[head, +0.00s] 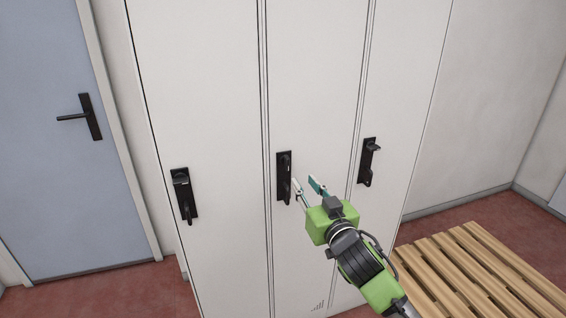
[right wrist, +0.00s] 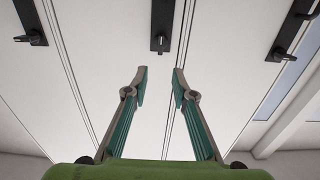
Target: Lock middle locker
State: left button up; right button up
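The middle locker (head: 312,70) is a tall white door, closed flush with its neighbours. Its black handle plate (head: 284,162) is on the door's left side, with a lever part hanging down at its lower end. In the right wrist view the middle handle (right wrist: 160,22) is at the top centre, beyond the fingertips. My right gripper (head: 305,181) is open and empty, just right of the handle in the head view, apart from it as far as I can tell. It also shows open in the right wrist view (right wrist: 160,75). My left gripper is out of view.
The left locker handle (head: 184,193) and right locker handle (head: 367,162) sit on either side. A blue door (head: 60,170) is at the far left. A slatted wooden bench (head: 470,275) stands at the lower right on the red floor (head: 100,292).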

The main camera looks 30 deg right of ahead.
aim_at(289, 162)
jog(key=p+x, duration=0.1)
jog(key=x, duration=1)
jog(key=shift+w+r+p, duration=0.1)
jog(key=shift+p, duration=0.3)
jog(key=shift+w, duration=0.7)
jog(key=shift+d, duration=0.1)
grip_shut()
